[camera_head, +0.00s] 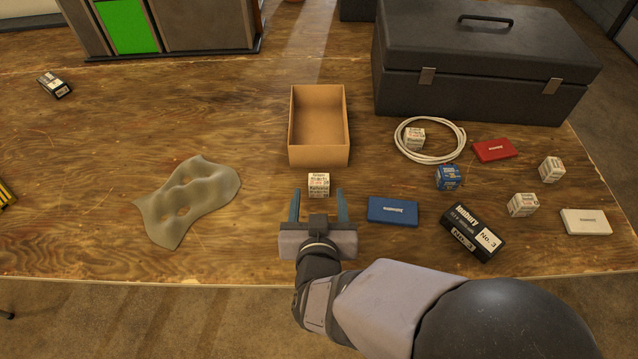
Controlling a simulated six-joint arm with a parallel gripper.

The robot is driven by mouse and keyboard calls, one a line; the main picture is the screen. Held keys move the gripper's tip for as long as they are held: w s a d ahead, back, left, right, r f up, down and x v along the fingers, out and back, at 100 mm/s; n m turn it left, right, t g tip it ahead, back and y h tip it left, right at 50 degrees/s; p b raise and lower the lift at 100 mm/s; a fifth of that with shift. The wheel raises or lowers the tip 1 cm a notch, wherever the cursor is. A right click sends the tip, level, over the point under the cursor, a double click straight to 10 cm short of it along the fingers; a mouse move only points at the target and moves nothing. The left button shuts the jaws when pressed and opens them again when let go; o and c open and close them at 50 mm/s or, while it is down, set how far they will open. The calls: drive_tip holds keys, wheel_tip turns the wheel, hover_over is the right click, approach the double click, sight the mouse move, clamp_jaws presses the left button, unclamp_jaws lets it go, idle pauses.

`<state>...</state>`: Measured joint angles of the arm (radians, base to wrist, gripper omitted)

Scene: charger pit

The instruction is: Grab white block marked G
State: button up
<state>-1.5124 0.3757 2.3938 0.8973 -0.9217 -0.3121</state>
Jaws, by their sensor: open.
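A white block with dark and red print (318,184) stands on the wooden table in front of the open cardboard box. My gripper (318,194) is open, its two blue-grey fingers to the left and right of this block, with gaps on both sides. More white printed blocks stand to the right: one inside the coiled cable (415,138), one near the table's right side (552,169), and one below that (523,204). The print is too small to read, so I cannot tell which block bears a G.
The empty cardboard box (319,157) stands just beyond the gripper. A blue case (392,210), a black box (474,232), a blue block (448,177), a red case (495,150) and a white case (586,222) lie right. A grey-green cloth (188,200) lies left. A black toolbox (485,60) stands behind.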

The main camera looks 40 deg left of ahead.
sight(319, 179)
drive_tip(key=shift+x, duration=2.95)
drive_tip(key=shift+c, duration=0.4)
drive_tip(key=c, duration=1.1)
drive_tip(key=shift+o, duration=0.2)
drive_tip(key=shift+r, duration=0.1)
